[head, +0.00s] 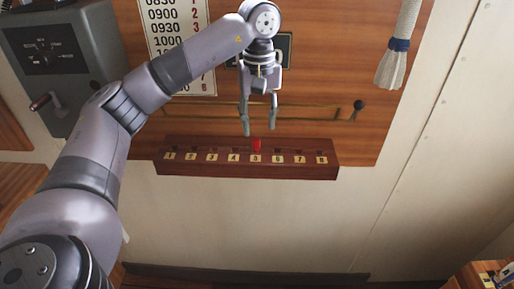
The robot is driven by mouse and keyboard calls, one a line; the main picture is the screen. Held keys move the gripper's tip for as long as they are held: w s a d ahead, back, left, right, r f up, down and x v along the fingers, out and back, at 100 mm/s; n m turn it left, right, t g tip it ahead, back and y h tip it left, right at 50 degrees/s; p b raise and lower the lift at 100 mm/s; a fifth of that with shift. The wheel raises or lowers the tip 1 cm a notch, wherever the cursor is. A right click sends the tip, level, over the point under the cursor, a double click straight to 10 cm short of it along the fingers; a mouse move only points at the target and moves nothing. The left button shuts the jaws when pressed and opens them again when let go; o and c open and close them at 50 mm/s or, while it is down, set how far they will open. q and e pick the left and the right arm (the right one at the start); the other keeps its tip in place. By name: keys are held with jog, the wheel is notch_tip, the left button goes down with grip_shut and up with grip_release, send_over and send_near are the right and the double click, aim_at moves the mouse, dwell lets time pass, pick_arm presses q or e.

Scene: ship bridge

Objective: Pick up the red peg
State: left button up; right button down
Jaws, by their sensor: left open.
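The red peg (257,145) stands upright in a dark wooden peg rail (190,169), at the place numbered 5. The rail has a row of numbered white labels from 1 to 8. My left gripper (259,117) is open and empty, with its fingers pointing down just above the peg. The left fingertip reaches lower in the picture, close to the peg's upper left. Whether either finger touches the peg cannot be told. My right gripper is not in view.
A wooden panel behind carries a number chart (180,45) and a horizontal rod (320,116) with a dark knob (359,104). A rope tassel (398,60) hangs at the upper right. A grey control box (60,50) with a lever is at the left. The pale wall below the rail is bare.

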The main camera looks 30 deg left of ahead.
aim_at(256, 139)
pick_arm(q)
jog(key=shift+s+f, duration=0.15)
jog(key=shift+f, duration=0.3)
jog(key=shift+a+f, duration=0.1)
jog(key=shift+f, duration=0.2)
jog(key=f, duration=0.1)
jog(key=f+p, duration=0.1)
jog(key=f, duration=0.1)
jog(key=shift+a+f+p, duration=0.25)
jog(key=shift+f+p, duration=0.1)
jog(key=shift+p, duration=0.05)
jog(key=shift+f, duration=0.4)
jog(key=shift+c, duration=1.3)
jog(key=c, duration=0.7)
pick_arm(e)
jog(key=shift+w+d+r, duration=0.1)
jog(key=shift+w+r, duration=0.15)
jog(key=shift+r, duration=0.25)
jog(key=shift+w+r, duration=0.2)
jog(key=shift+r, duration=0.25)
